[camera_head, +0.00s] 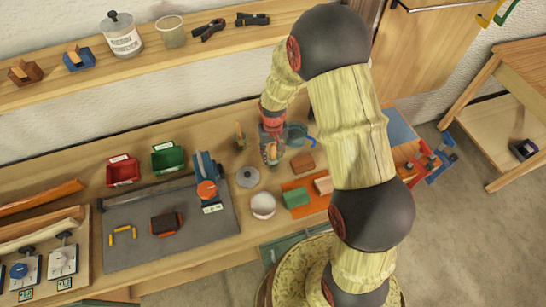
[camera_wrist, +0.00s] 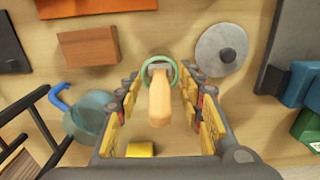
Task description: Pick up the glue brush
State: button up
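The glue brush (camera_wrist: 159,98) stands upright with its pale wooden handle toward the wrist camera. Its lower end is inside a small container with a green rim (camera_wrist: 176,72). In the head view the brush (camera_head: 272,153) shows just below my gripper (camera_head: 271,138), over the workbench. In the wrist view my gripper (camera_wrist: 162,103) is open, with one finger on each side of the handle. Bare gaps show between the handle and both fingers, so they appear not to touch it. The bristles are hidden in the container.
A round grey lid (camera_wrist: 212,58), a wooden block (camera_wrist: 88,46) and a bluish transparent jug (camera_wrist: 90,115) lie close around. A yellow piece (camera_wrist: 140,150) lies near the gripper's base. Red (camera_head: 123,171) and green bins (camera_head: 168,158) stand left. A shelf (camera_head: 150,62) runs behind.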

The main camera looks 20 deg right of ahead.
jog(key=c, duration=0.3)
grip_shut()
dwell(0.3)
